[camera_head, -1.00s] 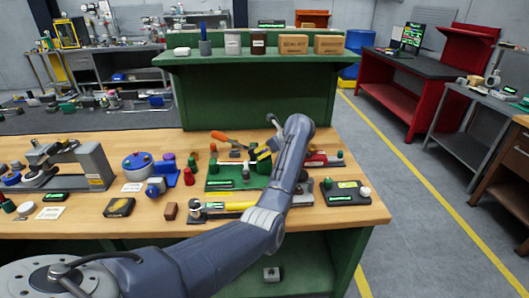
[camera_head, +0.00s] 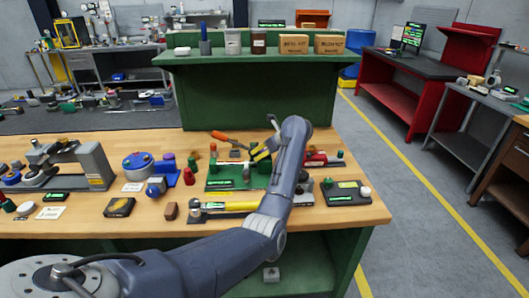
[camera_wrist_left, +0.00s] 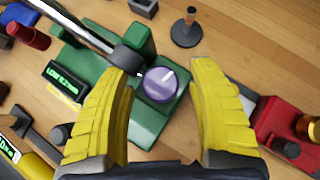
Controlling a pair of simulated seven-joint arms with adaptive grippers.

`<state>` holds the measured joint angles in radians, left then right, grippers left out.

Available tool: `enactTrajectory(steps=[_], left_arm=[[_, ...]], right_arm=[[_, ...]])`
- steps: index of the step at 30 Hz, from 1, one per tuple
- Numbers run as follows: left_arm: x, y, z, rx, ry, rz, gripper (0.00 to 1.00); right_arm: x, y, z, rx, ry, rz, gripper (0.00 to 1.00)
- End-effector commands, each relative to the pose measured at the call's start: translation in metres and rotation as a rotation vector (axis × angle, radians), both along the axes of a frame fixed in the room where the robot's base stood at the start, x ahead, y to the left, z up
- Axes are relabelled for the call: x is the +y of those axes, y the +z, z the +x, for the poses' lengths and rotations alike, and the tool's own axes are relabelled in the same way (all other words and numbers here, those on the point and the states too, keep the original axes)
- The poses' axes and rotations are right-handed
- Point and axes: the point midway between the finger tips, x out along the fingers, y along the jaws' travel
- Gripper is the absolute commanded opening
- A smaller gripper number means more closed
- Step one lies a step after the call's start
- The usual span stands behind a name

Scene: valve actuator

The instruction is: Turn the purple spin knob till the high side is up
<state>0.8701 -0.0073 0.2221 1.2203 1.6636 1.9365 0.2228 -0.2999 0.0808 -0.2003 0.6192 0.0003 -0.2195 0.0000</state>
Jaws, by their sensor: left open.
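The purple spin knob (camera_wrist_left: 160,84) sits on a green fixture (camera_wrist_left: 150,120) in the left wrist view, with a pale line marked on its top. My left gripper (camera_wrist_left: 165,100) is open, its yellow fingers to either side of the knob and apart from it. I cannot tell which side of the knob is high. In the head view the left gripper (camera_head: 262,153) hangs over the green fixture (camera_head: 225,182), and the arm hides the knob. My right gripper is not in view.
A red fixture (camera_wrist_left: 290,122) stands to the right in the wrist view. A small display (camera_wrist_left: 68,78) is on the green fixture's left. In the head view, a black box with a white knob (camera_head: 347,193) is to the right, and a blue-lidded device (camera_head: 138,163) to the left.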

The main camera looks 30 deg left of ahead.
Motion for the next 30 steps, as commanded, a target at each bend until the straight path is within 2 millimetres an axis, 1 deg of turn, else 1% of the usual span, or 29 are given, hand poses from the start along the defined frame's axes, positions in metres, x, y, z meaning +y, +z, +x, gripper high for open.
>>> enactTrajectory(steps=[5,15,21,25,30], left_arm=[[-0.008,0.008,-0.001,-0.002,-0.002,-0.001,0.59],[-0.047,0.048,-0.013,-0.004,-0.002,-0.003,0.59],[-0.066,0.069,-0.02,-0.003,-0.001,-0.002,0.59],[-0.074,0.078,-0.023,-0.002,-0.001,-0.002,0.59],[-0.08,0.084,-0.025,-0.001,0.001,0.0,0.59]], right_arm=[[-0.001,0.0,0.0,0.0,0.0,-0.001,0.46],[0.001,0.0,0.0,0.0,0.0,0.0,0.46],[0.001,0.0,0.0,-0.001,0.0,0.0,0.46],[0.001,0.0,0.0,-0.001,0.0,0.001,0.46],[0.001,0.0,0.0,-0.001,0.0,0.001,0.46]])
